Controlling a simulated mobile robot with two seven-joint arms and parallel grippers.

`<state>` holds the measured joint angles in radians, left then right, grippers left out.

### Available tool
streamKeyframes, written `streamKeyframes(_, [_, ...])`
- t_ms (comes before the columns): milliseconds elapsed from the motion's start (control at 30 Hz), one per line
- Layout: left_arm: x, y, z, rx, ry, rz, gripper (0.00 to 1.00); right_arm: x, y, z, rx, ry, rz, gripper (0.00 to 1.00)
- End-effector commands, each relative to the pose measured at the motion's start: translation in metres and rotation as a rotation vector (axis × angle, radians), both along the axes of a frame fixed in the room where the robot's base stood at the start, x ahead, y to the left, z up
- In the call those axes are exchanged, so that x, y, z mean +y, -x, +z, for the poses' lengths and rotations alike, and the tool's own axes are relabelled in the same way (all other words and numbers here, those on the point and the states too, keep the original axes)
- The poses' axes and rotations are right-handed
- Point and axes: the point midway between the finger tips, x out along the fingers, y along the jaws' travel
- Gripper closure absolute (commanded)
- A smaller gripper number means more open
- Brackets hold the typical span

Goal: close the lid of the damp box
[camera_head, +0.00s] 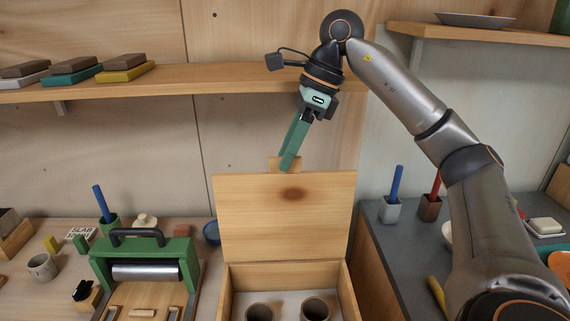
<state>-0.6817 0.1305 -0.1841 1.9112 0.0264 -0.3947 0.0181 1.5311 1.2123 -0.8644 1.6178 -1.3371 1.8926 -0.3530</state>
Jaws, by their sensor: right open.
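The damp box (349,293) is a pale wooden box at the bottom centre, with two dark-rimmed cups, one at left (259,312) and one at right (315,308), inside. Its lid (250,215) stands up, roughly upright, at the back of the box, with a dark knot near its top. A small wooden tab (285,164) shows at the lid's top edge. My right gripper (288,164) has green fingers pointing down at the lid's top edge, by the tab. I cannot tell whether it touches the lid. It is open. My left gripper is out of view.
A green slab roller (185,252) stands left of the box. A shelf with stacked coloured blocks (125,72) runs across behind. A grey counter (400,245) with brush holders lies to the right. A shelf with a plate (473,19) is at upper right.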

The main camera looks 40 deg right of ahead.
Motion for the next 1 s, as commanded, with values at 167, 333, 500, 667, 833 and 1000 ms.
streamKeyframes(167, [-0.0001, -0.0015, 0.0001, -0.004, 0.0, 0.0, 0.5, 0.0037, -0.0026, -0.0119, 0.0, 0.0, -0.001, 0.59])
streamKeyframes(333, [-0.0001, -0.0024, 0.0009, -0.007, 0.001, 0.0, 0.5, 0.0044, -0.0032, -0.0133, -0.001, 0.0, -0.001, 0.59])
streamKeyframes(500, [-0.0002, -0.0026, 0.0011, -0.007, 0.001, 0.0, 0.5, 0.0043, -0.0031, -0.0133, 0.0, 0.0, -0.001, 0.64])
streamKeyframes(667, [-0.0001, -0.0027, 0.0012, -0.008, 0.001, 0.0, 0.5, 0.0043, -0.0031, -0.0132, 0.0, 0.0, -0.001, 0.82])
streamKeyframes(833, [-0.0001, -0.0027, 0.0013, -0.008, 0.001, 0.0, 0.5, 0.0043, -0.0031, -0.0132, 0.0, 0.0, -0.001, 1.0])
streamKeyframes(1000, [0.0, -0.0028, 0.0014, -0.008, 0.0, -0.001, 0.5, 0.0043, -0.0031, -0.0131, 0.0, 0.0, -0.001, 1.0])
